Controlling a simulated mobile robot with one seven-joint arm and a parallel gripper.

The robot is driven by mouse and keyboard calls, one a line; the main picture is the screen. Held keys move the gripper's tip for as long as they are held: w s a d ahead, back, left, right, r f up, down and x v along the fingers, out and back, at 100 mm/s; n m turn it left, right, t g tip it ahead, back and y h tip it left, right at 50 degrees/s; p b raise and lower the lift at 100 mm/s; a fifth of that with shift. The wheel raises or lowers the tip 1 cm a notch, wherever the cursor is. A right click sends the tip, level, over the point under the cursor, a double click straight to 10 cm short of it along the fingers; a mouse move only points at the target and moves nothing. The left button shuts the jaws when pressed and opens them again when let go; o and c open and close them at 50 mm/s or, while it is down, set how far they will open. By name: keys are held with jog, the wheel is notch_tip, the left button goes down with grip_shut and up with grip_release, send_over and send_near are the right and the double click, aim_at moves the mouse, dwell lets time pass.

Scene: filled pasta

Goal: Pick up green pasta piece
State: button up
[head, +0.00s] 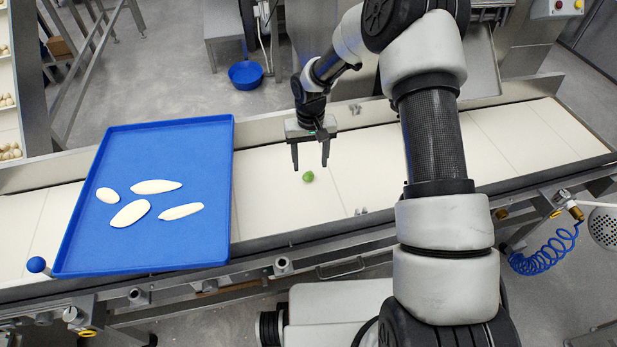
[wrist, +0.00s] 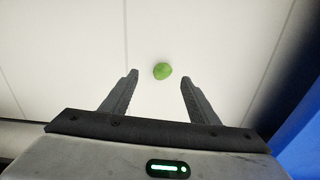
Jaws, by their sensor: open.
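The green pasta piece (head: 308,176) is small and rounded and lies on the white conveyor belt, right of the blue tray. In the wrist view the green pasta piece (wrist: 162,71) lies just beyond the fingertips, roughly centred between them. My gripper (head: 310,167) is open and empty, pointing down above the belt close to the piece. In the wrist view both fingers of my gripper (wrist: 159,78) are spread apart with bare belt between them. I cannot tell the exact height of the fingertips above the belt.
A blue tray (head: 150,245) with several pale dough pieces (head: 130,213) lies across the belt at left. Its edge (wrist: 300,140) shows at the right of the wrist view. Metal rails border the belt (head: 270,205). The belt around the green piece is clear.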

aim_at(308, 174)
jog(key=f, duration=0.5)
jog(key=shift+w+a+f+b, duration=0.15)
jog(key=shift+a+b, duration=0.1)
jog(key=shift+b, duration=0.15)
jog(key=c, duration=1.1)
